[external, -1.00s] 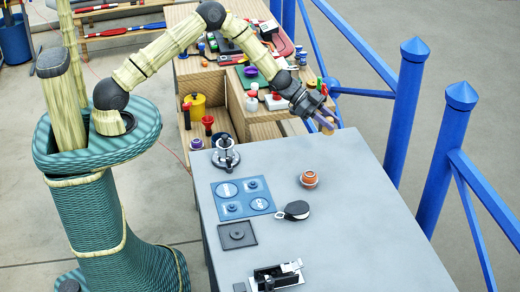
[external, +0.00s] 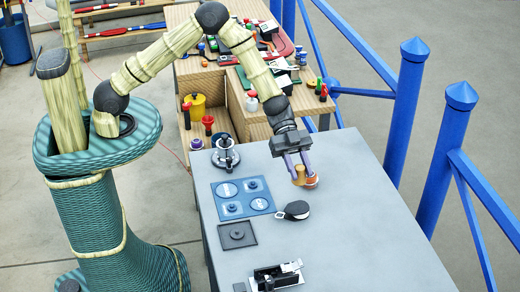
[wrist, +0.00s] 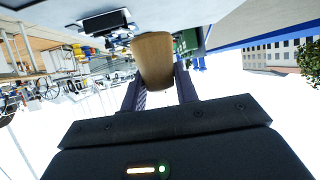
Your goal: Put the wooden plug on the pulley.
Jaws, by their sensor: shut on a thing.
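The tan wooden plug (external: 298,172) is held between the purple fingers of my gripper (external: 300,168), which is shut on it. It also shows large between the fingers in the wrist view (wrist: 153,58). The plug appears over the grey table, overlapping the orange round piece (external: 312,183) in the external view; I cannot tell whether they touch. A black rounded block with a pale edge (external: 294,210), which looks like the pulley, lies on the table nearer the camera than the plug. Which of these two pieces is the pulley is not certain.
A blue mat (external: 226,188) with round pieces and a dark square plate (external: 237,235) lie on the left of the grey table (external: 350,230). A metal winch-like fitting (external: 226,155) stands at the back left. A black-and-silver device (external: 275,276) is in front. The right side is clear.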

